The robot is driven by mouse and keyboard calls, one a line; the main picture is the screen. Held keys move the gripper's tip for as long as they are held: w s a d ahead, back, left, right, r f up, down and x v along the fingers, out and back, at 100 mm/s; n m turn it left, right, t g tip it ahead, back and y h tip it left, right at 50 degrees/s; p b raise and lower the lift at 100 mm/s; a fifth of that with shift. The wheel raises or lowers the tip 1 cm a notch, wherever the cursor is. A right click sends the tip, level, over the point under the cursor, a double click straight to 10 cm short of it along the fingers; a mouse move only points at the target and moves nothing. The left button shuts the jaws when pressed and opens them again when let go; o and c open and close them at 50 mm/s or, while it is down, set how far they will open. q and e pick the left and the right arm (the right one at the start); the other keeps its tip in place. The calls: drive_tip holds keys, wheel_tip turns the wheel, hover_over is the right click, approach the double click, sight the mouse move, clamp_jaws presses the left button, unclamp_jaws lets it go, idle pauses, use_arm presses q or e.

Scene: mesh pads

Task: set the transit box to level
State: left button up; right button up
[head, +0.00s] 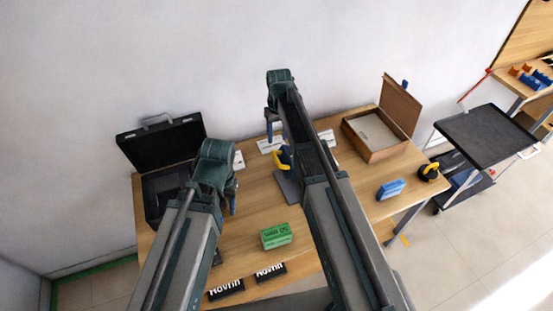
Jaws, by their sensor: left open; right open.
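Two lidded boxes stand on the table; I cannot tell from any label which is the transit box. A black case (160,182) stands at the left with its lid (160,142) raised and leaning back. A brown box (375,150) stands at the back right, its lid (400,104) raised and something pale inside. My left gripper (233,203) is open, right of the black case, pointing down. My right gripper (269,128) is open near the back wall, between the two boxes. Neither touches a box, as far as I can see. My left arm hides part of the black case.
On the wooden table (250,212) are a green box (276,236), a blue block (390,188), a yellow-black round item (429,171), a yellow-handled item (284,157), white cards (270,144) and dark name blocks (270,271). A dark cart (485,133) stands right.

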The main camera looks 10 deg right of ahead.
sight(277, 159)
wheel_tip(277, 159, down, 12)
drive_tip(key=b, duration=1)
drive_tip(key=shift+a+r, duration=0.1)
drive_tip(key=shift+r, duration=0.15)
drive_tip(key=shift+r, duration=0.1)
drive_tip(key=shift+c, duration=0.2)
clamp_jaws()
idle(0.4)
